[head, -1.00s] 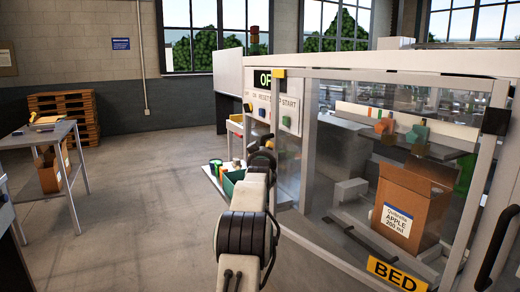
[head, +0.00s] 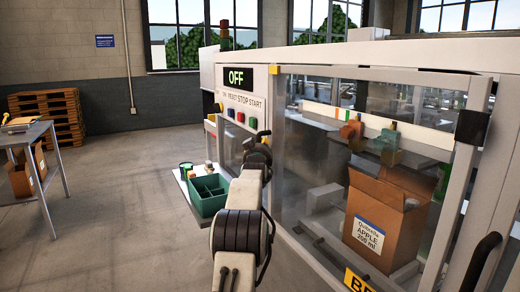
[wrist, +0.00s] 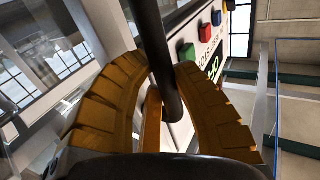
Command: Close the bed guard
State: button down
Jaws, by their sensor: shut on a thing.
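The bed guard (head: 330,185) is a clear panel in a pale frame on the machine's front, above a yellow BED sign (head: 362,281) cut off by the lower edge. Whether the guard is fully closed I cannot tell. In the wrist view, the orange-brown fingers of my gripper (wrist: 160,95) are shut around a dark round bar (wrist: 153,50) that looks like a handle. In the head view my gripper (head: 257,145) is small, beside the machine's left front, and its grip there is unclear. Another black handle (head: 482,262) shows at the lower right.
The control panel (head: 240,95) reads OFF and has coloured buttons. A labelled cardboard box (head: 372,235) stands behind the clear panel. A green bin (head: 208,193) sits on a low shelf left of my arm. A table (head: 35,135) and pallets (head: 45,118) are farther left. Open floor lies between.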

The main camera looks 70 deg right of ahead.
jog(key=shift+s+d+f, duration=0.2)
jog(key=shift+s+f, duration=0.1)
jog(key=shift+s, duration=0.05)
jog(key=c, duration=1.5)
grip_release()
jog(key=shift+o, duration=1.4)
jog(key=shift+s+r, duration=0.15)
jog(key=shift+s, duration=0.05)
jog(key=shift+o, duration=1.4)
jog(key=shift+r, duration=0.1)
jog(key=shift+w+a, duration=0.1)
jog(key=shift+r, duration=0.1)
jog(key=v, duration=1.2)
